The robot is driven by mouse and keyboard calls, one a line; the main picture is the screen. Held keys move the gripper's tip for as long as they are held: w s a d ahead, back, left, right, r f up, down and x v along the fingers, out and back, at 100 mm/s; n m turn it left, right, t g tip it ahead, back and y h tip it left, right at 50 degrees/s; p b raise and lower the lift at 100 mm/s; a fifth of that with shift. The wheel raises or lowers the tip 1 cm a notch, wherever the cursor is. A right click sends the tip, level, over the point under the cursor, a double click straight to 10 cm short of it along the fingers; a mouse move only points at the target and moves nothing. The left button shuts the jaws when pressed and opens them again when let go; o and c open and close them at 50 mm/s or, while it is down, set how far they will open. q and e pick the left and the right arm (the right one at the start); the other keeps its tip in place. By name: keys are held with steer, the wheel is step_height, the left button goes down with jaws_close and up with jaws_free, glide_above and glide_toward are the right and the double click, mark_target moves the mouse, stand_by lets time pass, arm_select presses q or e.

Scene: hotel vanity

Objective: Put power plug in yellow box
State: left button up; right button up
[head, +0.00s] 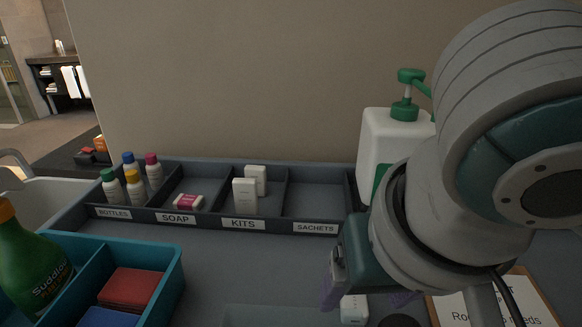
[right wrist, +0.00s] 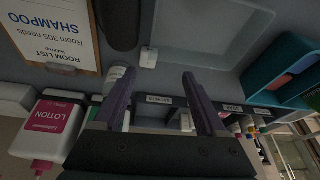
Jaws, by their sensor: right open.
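My right gripper (head: 343,292) reaches down over the vanity in the head view, its purple fingers partly hidden by its own body. In the right wrist view the fingers (right wrist: 160,88) are spread, with nothing held between them. A small white block-like item (head: 354,308) lies on the counter just beside the gripper; it also shows beyond the fingertips in the right wrist view (right wrist: 149,57). I cannot tell whether it is the power plug. I make out no clear yellow box in either view. My left gripper is not in view.
A dark divided tray (head: 205,222) holds bottles, soap and kits; its sachets section looks empty. A pump bottle (head: 385,140) stands behind my arm. A clipboard (right wrist: 52,32) and a pale shallow tray (right wrist: 243,62) flank the white item.

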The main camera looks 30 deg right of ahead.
mark_target(355, 299)
steer(key=s+a+n, duration=0.1)
steer(key=s+a+f+n+y, duration=0.1)
steer(key=s+a+n+y, duration=0.1)
steer(key=shift+s+f, duration=0.25)
steer(key=shift+s, duration=0.05)
steer(key=shift+o, duration=0.5)
steer(key=s+d+n, duration=0.1)
steer(key=s, duration=0.1)
steer(key=s+d+f+n, duration=0.2)
steer(key=s, duration=0.1)
steer(key=shift+s+d+n, duration=0.3)
steer(key=shift+d, duration=0.1)
steer(key=w+d+m+h+p, duration=0.1)
steer(key=w+m, duration=0.1)
steer(key=w, duration=0.2)
steer(key=w+f+m+h+p, duration=0.1)
steer(key=w+m+p, duration=0.1)
steer(key=w+m, duration=0.1)
steer(key=w+d+f+m+h+p, duration=0.1)
steer(key=w+m+p, duration=0.1)
steer(key=w, duration=0.3)
steer(key=shift+w+d+m, duration=0.3)
steer(key=shift+d+m, duration=0.05)
steer(key=shift+m, duration=0.15)
steer(key=shift+b+x, duration=0.55)
steer(key=shift+x, duration=2.45)
steer(key=shift+w+r, duration=0.1)
steer(key=shift+w, duration=0.05)
jaws_close()
